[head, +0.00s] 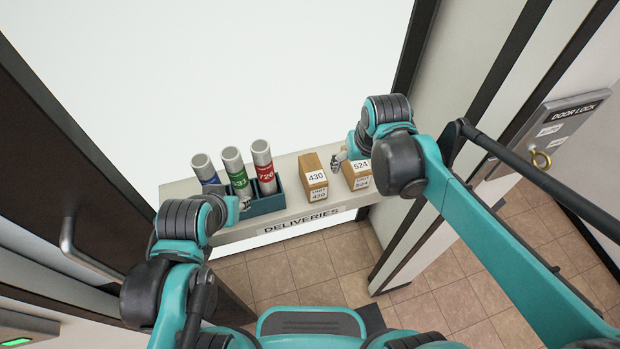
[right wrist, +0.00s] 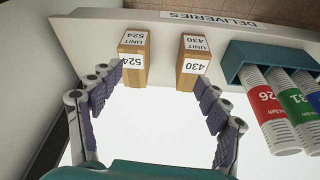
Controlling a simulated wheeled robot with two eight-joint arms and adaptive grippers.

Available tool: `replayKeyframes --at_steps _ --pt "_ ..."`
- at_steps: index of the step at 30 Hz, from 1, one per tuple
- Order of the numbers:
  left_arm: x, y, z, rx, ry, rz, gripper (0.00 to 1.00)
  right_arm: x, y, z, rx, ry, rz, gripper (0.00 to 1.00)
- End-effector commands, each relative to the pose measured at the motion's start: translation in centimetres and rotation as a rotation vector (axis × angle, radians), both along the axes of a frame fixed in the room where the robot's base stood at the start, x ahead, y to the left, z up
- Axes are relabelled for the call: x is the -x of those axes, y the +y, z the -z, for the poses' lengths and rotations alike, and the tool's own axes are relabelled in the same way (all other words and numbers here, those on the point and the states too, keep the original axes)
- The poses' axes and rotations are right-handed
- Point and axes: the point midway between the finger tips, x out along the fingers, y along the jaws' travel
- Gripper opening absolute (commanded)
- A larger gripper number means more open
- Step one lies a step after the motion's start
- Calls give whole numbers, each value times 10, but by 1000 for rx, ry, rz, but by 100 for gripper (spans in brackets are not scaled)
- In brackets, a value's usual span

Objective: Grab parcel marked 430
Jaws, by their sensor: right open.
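The parcel marked 430 (head: 314,177) is a small brown box with white labels, upright on the deliveries shelf (head: 288,214). It also shows in the right wrist view (right wrist: 193,62), where the picture is upside down. My right gripper (head: 340,160) is open and empty, with its fingers behind and between parcel 430 and parcel 524 (head: 357,175) in the head view. In the right wrist view both parcels stand beyond the spread fingers (right wrist: 155,90), apart from them. My left gripper (head: 243,203) is near the tube holder, mostly hidden by its own wrist; its jaws are unclear.
A teal holder (head: 268,204) with several labelled tubes, one red-banded tube (head: 263,166) among them, stands left of parcel 430. Bare shelf lies between holder and parcel. A door lock panel (head: 566,130) is at the right, and a door handle (head: 75,240) at the left.

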Motion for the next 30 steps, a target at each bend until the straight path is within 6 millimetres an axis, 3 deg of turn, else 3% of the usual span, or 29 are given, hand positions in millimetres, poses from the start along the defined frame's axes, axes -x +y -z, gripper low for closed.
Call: replayKeyframes --at_steps 6,15,21,30 --pt "0 0 6 0 0 0 36 -48 47 41 27 134 -73 76" --pt "0 0 10 0 0 0 36 -80 96 100 66 268 -141 76" --pt "0 0 13 0 0 0 36 -85 106 119 75 296 -153 76" --pt "0 0 26 0 0 0 36 -85 105 150 75 297 -153 76"
